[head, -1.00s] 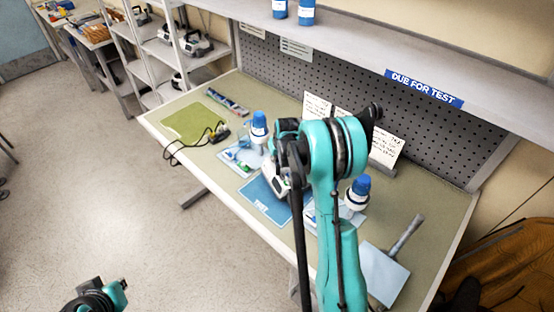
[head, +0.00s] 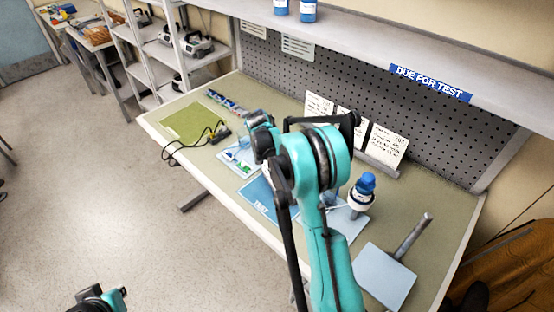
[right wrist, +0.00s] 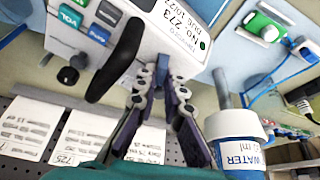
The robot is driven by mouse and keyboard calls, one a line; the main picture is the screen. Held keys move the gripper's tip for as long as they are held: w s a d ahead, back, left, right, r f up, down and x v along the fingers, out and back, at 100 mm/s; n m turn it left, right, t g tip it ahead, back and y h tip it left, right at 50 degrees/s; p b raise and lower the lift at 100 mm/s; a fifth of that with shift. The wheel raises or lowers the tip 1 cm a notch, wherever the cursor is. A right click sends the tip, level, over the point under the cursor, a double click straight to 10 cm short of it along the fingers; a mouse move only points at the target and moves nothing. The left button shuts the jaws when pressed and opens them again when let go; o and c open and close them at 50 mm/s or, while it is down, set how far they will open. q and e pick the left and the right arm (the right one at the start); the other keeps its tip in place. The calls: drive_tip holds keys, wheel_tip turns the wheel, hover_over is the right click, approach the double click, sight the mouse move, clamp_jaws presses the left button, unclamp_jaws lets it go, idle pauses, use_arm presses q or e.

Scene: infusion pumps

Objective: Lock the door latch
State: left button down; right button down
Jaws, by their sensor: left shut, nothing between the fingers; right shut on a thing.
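The infusion pump (right wrist: 185,40) fills the top of the right wrist view, with its "NO 273" label and a few buttons (right wrist: 70,17). Its black lever-like latch (right wrist: 118,62) slants across the pump's face. My right gripper (right wrist: 163,78) has its fingertips close together at the pump's edge, just right of the latch. In the head view my right arm hides most of the pump. My left gripper (head: 121,292) is shut and empty, low at the left, over the floor away from the bench.
A blue-capped bottle (head: 361,192) stands on the bench (head: 440,215) right of my arm. A "WATER" container (right wrist: 236,142) is close to my right gripper. A grey plate with a handle (head: 387,275), a green mat (head: 187,124) and a cable lie around. A shelf (head: 510,95) overhangs the back.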

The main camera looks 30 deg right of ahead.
drive_tip(key=m+g, duration=0.1)
drive_tip(key=m, duration=0.4)
drive_tip(key=shift+w+g+b, duration=0.1)
drive_tip(key=shift+g+b, duration=0.25)
drive_tip(key=shift+g, duration=0.05)
idle(0.3)
drive_tip(key=c, duration=1.6)
unclamp_jaws()
drive_tip(key=v, duration=1.2)
drive_tip(key=shift+a, duration=0.2)
drive_tip(key=shift+w, duration=0.15)
